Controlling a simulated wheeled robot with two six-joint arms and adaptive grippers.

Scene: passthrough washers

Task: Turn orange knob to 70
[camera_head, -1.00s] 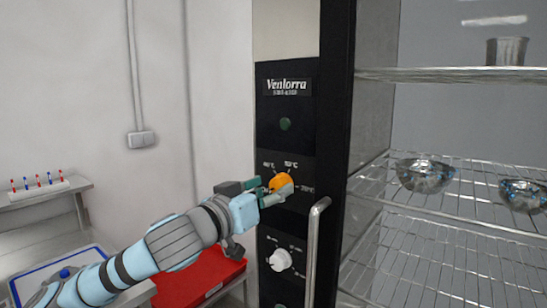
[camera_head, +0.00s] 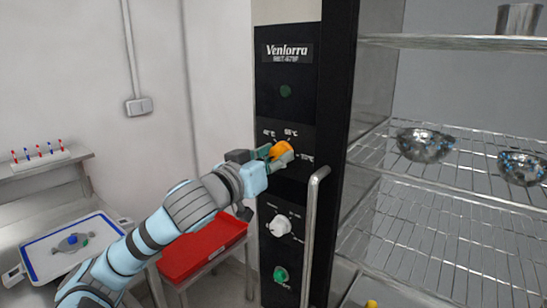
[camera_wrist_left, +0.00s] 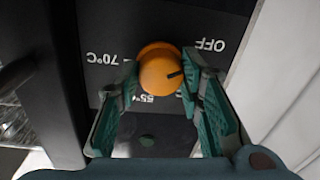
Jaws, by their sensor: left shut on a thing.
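The orange knob (camera_head: 279,150) is on the black control panel (camera_head: 285,110), below the Venlorra sign. Labels 40°C, 55°C and 70°C surround it in the head view. My left gripper (camera_head: 275,154) is shut on the knob, a finger on each side. In the left wrist view, the orange knob (camera_wrist_left: 160,70) lies between the fingertips of my left gripper (camera_wrist_left: 160,82). Its dark pointer line points right, away from the 70°C label at left. OFF is at upper right, 55°C is partly covered below, and the 40°C label is hidden there. My right gripper is not in view.
A white knob (camera_head: 280,226) and a green button (camera_head: 281,274) sit lower on the panel. A vertical metal handle (camera_head: 313,230) stands close at right. Wire shelves (camera_head: 450,185) hold metal bowls (camera_head: 425,145). A red tray (camera_head: 200,250) and a white-blue tray (camera_head: 100,226) lie at left.

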